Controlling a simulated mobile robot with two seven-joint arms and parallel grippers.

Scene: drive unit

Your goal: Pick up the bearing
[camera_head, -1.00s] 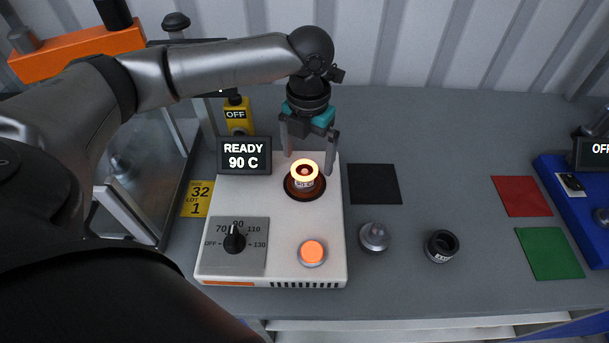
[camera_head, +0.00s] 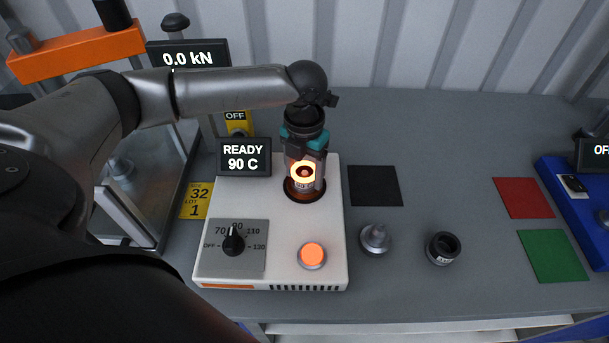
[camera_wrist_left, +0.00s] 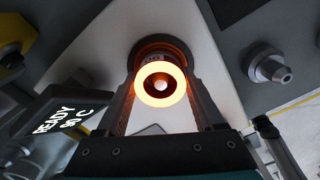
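The bearing (camera_head: 303,184) sits upright in the round well of the white heater (camera_head: 281,224), its top ring glowing orange-yellow. The heater display reads READY 90 C. My left gripper (camera_head: 305,178) comes down from behind with one finger on each side of the bearing. In the left wrist view, the glowing bearing (camera_wrist_left: 160,101) lies between the two fingers, which appear to press on its sides. The bearing's lower part is hidden in the well. My right gripper is in neither view.
A black pad (camera_head: 375,186) lies right of the heater. A grey stepped part (camera_head: 376,240) and a dark ring-shaped part (camera_head: 443,248) stand in front of it. Red (camera_head: 524,198) and green (camera_head: 552,256) pads lie farther right. A press with an orange beam (camera_head: 78,52) stands at left.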

